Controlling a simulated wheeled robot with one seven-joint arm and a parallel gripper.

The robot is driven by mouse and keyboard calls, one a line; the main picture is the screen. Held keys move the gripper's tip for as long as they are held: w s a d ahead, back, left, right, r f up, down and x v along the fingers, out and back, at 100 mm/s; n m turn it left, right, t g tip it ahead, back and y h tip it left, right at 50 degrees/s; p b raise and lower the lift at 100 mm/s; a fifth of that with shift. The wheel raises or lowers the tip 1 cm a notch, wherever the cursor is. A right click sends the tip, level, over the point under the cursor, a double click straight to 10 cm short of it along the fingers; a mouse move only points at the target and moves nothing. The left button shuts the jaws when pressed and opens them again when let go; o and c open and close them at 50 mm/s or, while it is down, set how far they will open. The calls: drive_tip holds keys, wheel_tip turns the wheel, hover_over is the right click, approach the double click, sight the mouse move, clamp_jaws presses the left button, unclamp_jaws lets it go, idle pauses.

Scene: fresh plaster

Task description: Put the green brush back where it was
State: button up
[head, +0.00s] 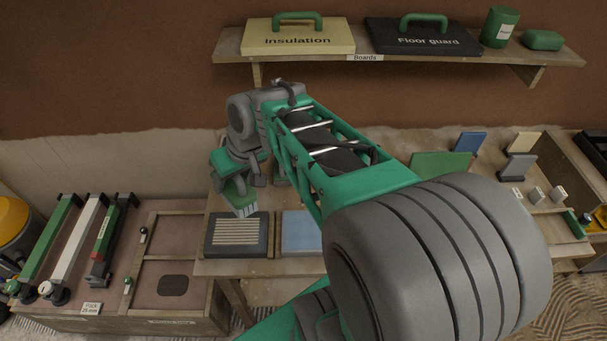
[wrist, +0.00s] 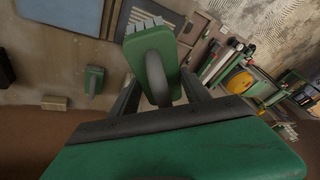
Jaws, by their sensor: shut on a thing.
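The green brush (head: 239,189) has pale bristles (head: 246,211) and hangs in my gripper (head: 236,176) above the left end of the wooden table (head: 262,268). In the wrist view the brush (wrist: 165,50) shows close up, with its grey curved handle (wrist: 156,80) between my two dark fingers. My gripper (wrist: 156,92) is shut on this handle. The bristles face away from my palm. Another green piece with a grey handle (wrist: 95,80) lies on the table in the wrist view, apart from the gripper. Which spot was the brush's own, I cannot tell.
A dark ribbed pad (head: 237,252) and a blue pad (head: 301,230) lie at the table's front left. A low bench (head: 190,323) with long tools stands left. The boards shelf (head: 350,58) hangs above. My arm hides the table's middle. Small blocks (head: 536,195) stand right.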

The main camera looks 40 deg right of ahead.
drive_tip(key=s+d+f+n+b, duration=0.15)
drive_tip(key=d+f+b, duration=0.25)
drive_tip(key=d, duration=1)
drive_tip(key=s+d+f+b, duration=0.2)
drive_tip(key=d+f+b, duration=0.2)
drive_tip(key=d, duration=0.9)
drive_tip(key=w+d+f+p, duration=0.1)
drive_tip(key=w+d+f, duration=0.1)
drive_tip(key=w+f, duration=0.2)
drive_tip(key=w+d+f+p, duration=0.2)
drive_tip(key=w+f, duration=0.2)
drive_tip(key=w+d+f+p, duration=0.1)
drive_tip(key=w+d+f, duration=0.2)
drive_tip(key=f, duration=0.1)
drive_tip(key=shift+w+f, duration=0.35)
drive_tip(key=shift+w, duration=0.05)
drive_tip(key=shift+d+f, duration=0.1)
drive_tip(key=shift+f, duration=0.3)
drive_tip(key=o, duration=1.3)
drive_tip(key=shift+r, duration=0.1)
